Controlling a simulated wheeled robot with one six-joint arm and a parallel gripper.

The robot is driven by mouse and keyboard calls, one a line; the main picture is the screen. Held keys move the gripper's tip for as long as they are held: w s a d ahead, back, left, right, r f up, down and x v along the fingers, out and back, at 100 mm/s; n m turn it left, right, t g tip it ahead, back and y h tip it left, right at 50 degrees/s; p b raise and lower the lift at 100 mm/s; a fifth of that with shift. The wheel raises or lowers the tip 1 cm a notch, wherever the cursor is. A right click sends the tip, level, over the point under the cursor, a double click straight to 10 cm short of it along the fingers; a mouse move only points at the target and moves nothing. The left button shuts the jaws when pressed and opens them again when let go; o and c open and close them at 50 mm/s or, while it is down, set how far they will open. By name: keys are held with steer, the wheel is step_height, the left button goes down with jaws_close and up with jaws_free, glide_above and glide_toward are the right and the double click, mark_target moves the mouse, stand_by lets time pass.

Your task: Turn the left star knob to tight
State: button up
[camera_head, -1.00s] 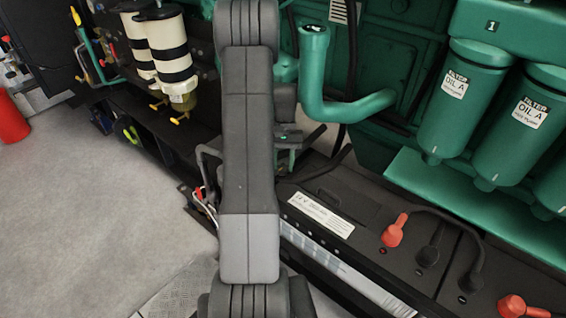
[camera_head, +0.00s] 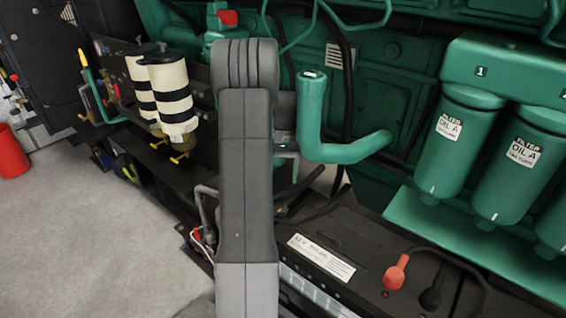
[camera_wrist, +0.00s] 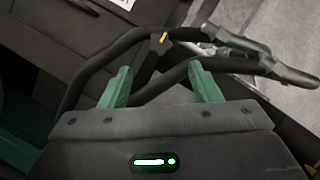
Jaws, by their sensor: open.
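A small dark knob with lobes and an orange-yellow mark (camera_wrist: 163,43) shows in the wrist view, just beyond the fingertips and roughly between them. It looks like a star knob; which way it is turned from tight I cannot tell. My gripper (camera_wrist: 162,80) is open, its two green fingers apart with no object clamped between them. A dark bar or hose passes behind the fingers; contact cannot be told. In the head view, my arm hides most of the gripper and the knob.
A black battery (camera_head: 345,235) with a red terminal cap (camera_head: 397,272) lies right of my arm. A green bent pipe (camera_head: 312,120) stands above it, and green oil filters (camera_head: 462,140) hang at right. Striped filters (camera_head: 172,100) are at left. Open grey floor (camera_head: 90,235) is at lower left.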

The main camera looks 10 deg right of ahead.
mark_target(282, 208)
steer(key=v, duration=0.4)
steer(key=x, duration=1.3)
steer(key=shift+s+a+f, duration=0.1)
steer(key=shift+s+f, duration=0.1)
steer(key=shift+f, duration=0.15)
